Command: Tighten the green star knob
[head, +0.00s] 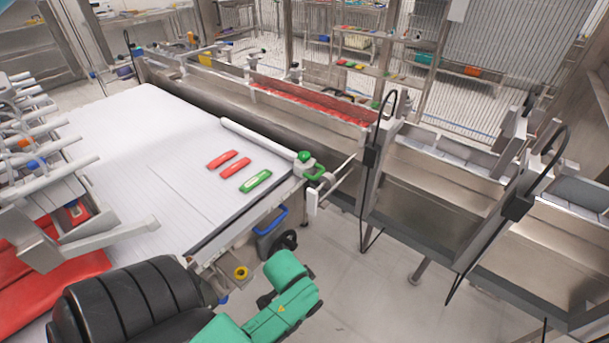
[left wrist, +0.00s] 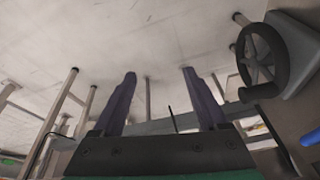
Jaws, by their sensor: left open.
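The green star knob (head: 305,156) sits at the near right corner of the white belt, at the end of a white roller. A green lever-like part (head: 315,173) is just below it. My left arm comes in at the bottom of the head view, well below and apart from the knob; its fingers are not clear there. In the left wrist view my left gripper (left wrist: 157,73) is open and empty, its two dark fingers apart over pale floor. The knob is not seen in the left wrist view. My right gripper is in neither view.
A black handwheel (head: 286,240) and a blue handle (head: 271,219) are under the belt corner; the wheel also shows in the left wrist view (left wrist: 262,60). Red packs (head: 235,167) and a green pack (head: 256,181) lie on the belt (head: 150,125). Metal bins (head: 425,185) stand right.

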